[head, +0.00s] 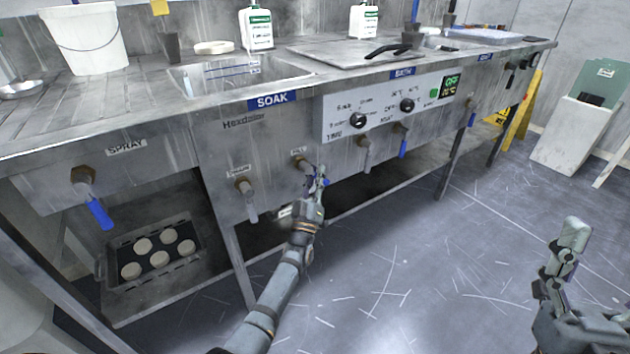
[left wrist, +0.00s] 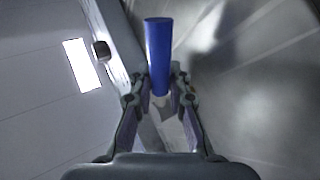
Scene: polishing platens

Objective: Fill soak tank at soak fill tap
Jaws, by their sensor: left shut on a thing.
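The soak tank (head: 240,72) is a steel basin set in the bench top, above a blue SOAK label (head: 272,99). The fill tap (head: 303,163) sticks out of the front panel below it, under a small FILL label. My left gripper (head: 321,182) is at this tap, shut on its blue handle. In the left wrist view the blue handle (left wrist: 159,48) stands up between the two fingers, its free end beyond them. Little of the handle shows in the head view. My right gripper (head: 575,235) is at the lower right over open floor, away from the bench; its finger gap is not clear.
Another tap (head: 243,185) is left of the fill tap. The SPRAY tap (head: 90,190) has a hanging blue lever. BATH knobs (head: 358,120) and another blue-handled tap (head: 403,140) lie right. A tray (head: 185,228) of discs sits on the lower shelf.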

